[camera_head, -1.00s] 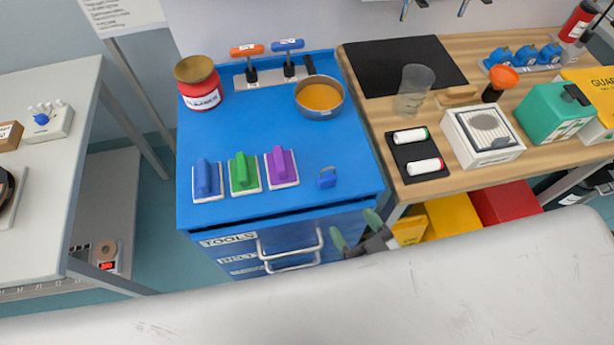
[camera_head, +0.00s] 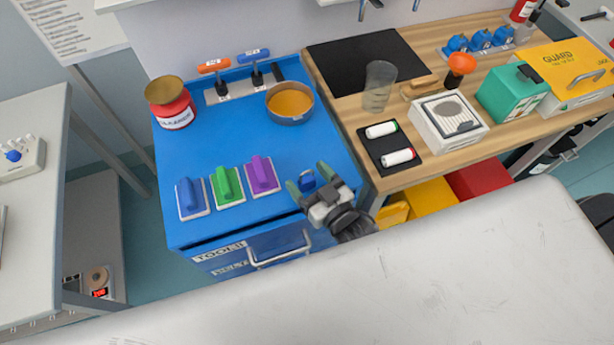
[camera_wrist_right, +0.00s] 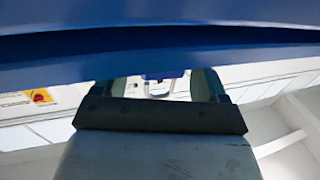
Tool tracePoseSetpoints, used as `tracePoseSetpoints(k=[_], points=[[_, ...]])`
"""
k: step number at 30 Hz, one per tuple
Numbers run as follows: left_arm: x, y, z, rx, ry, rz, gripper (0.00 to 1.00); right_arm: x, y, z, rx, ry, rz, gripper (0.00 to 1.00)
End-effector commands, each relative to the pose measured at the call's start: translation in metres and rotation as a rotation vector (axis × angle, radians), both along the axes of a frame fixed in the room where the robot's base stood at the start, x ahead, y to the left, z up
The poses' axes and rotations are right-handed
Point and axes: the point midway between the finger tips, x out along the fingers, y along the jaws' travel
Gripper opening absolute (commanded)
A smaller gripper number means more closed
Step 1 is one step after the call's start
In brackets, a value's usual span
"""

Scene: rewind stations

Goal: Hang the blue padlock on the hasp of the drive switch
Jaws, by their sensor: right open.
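The blue padlock (camera_head: 307,182) is on the blue cart top (camera_head: 255,140), near its front right corner. My right gripper (camera_head: 309,179) is open, with its two green fingertips to either side of the padlock in the head view. I cannot tell whether they touch it. In the wrist view the open fingers (camera_wrist_right: 158,85) show below a blue band; a small blue part and a grey loop between them are too unclear to name. A red knob on a yellow plate (camera_wrist_right: 40,96) shows there, possibly the drive switch; no hasp can be made out. My left gripper is not in view.
Blue, green and purple block-handled pads (camera_head: 227,186) lie left of the padlock. An orange-filled bowl (camera_head: 290,103), a red jar (camera_head: 171,103) and two small levers (camera_head: 232,79) stand behind. A wooden bench (camera_head: 430,100) with several items adjoins on the right.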

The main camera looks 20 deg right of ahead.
Motion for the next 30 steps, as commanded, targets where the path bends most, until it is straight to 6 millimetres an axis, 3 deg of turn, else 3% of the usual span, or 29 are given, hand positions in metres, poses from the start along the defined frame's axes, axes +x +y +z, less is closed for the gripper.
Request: tracePoseSetpoints(k=[8,18,30], points=[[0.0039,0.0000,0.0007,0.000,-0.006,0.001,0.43,0.0031,0.0013,-0.0009,0.000,0.001,0.000,0.73],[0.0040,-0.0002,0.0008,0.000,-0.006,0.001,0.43,0.0030,0.0011,-0.0008,0.000,0.001,0.000,0.21],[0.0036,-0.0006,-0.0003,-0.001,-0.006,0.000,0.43,0.0032,0.0012,0.0065,0.000,-0.001,0.000,0.20]])
